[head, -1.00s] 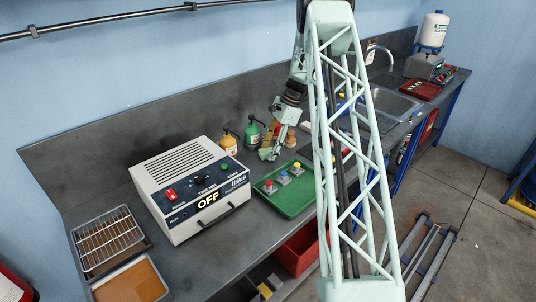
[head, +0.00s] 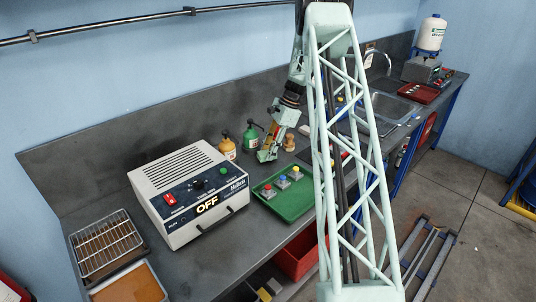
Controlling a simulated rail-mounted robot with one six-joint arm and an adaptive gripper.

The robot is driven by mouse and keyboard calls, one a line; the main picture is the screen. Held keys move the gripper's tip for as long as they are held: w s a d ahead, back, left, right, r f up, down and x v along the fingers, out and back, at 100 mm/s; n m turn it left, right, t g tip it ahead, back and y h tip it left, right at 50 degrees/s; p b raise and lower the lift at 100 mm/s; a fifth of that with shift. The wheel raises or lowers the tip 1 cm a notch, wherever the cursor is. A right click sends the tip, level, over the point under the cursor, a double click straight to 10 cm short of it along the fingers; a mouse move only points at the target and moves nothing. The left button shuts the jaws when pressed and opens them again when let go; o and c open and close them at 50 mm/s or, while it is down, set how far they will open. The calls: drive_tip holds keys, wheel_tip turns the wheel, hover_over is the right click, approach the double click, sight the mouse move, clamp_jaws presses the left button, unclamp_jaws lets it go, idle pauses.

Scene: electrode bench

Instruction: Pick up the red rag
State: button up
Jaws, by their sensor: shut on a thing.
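My gripper (head: 268,155) points down over the bench, behind the green tray and right of the green bottle. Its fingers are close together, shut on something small. A little red shows between the fingers, which fits the red rag (head: 272,142); its shape and edges are mostly hidden by the fingers.
The white power box (head: 190,190) reading OFF stands left of the gripper. The green tray (head: 293,208) with several coloured buttons lies in front. A small brown object (head: 289,143) stands just right.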

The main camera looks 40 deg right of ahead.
wheel_tip(320, 180, up, 6)
drive_tip(key=shift+f, duration=0.1)
drive_tip(key=s, duration=1.8)
drive_tip(key=shift+a, duration=0.4)
drive_tip(key=shift+o, duration=0.2)
